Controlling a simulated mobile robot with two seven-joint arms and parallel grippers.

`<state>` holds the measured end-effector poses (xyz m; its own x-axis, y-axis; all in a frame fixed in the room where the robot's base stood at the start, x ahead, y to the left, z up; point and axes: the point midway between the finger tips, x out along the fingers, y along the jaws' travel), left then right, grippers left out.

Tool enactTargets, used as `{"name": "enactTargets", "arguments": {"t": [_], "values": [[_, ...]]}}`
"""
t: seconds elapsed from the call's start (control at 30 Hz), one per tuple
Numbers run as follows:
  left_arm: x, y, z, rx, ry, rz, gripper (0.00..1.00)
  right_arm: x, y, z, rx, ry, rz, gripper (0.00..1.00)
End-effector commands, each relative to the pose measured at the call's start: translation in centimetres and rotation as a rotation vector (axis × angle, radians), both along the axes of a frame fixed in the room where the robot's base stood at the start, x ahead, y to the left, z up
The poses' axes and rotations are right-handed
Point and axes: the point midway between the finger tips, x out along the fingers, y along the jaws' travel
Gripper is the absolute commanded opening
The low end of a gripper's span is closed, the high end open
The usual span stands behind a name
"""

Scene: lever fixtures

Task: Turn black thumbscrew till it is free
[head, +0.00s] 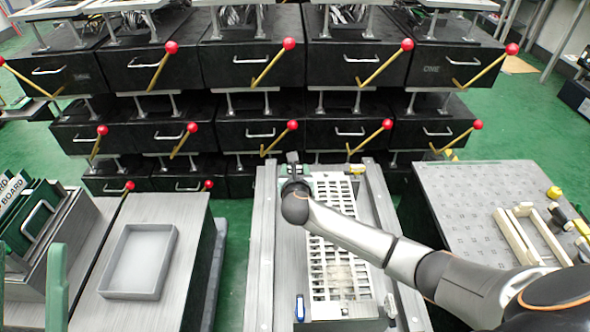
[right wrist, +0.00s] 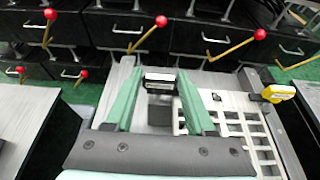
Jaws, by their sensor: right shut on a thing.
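My right gripper (right wrist: 160,90) has its two green fingers around a dark block-like piece, the black thumbscrew (right wrist: 160,78), at the far end of the fixture. The fingers cover its sides, and its thread is hidden. In the head view my right gripper (head: 292,168) reaches the fixture's far left corner, and my wrist hides most of it. The fixture is a grey frame (head: 265,240) with a white slotted grid (head: 335,235).
A yellow knob (right wrist: 278,92) sits at the fixture's far right. Black drawers (head: 255,65) with red-tipped levers stand close behind. A grey tray (head: 140,262) lies on the left bench. The right table (head: 480,205) holds a cream-coloured frame (head: 533,236).

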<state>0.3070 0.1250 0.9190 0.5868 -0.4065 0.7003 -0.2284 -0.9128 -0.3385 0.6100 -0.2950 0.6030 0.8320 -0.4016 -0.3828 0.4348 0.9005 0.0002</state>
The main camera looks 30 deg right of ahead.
Motion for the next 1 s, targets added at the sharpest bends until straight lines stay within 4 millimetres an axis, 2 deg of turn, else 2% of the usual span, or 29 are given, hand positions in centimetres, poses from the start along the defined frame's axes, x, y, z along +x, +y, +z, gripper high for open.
{"name": "enactTargets", "arguments": {"t": [0.03,0.37,0.67,1.0], "values": [[0.0,0.0,0.0,0.000,0.000,0.000,0.47,0.0,0.0,0.0,0.000,0.000,0.000,0.37],[0.0,0.0,0.0,0.000,0.000,0.000,0.47,0.0,0.0,0.0,0.000,0.000,0.000,0.00],[0.0,0.0,0.5,0.003,-0.002,0.001,0.47,-0.1,0.0,0.1,0.000,0.001,0.010,0.00],[-0.1,0.0,2.9,0.024,-0.023,0.020,0.47,-0.2,-0.1,0.3,0.001,0.004,0.066,0.00]]}}
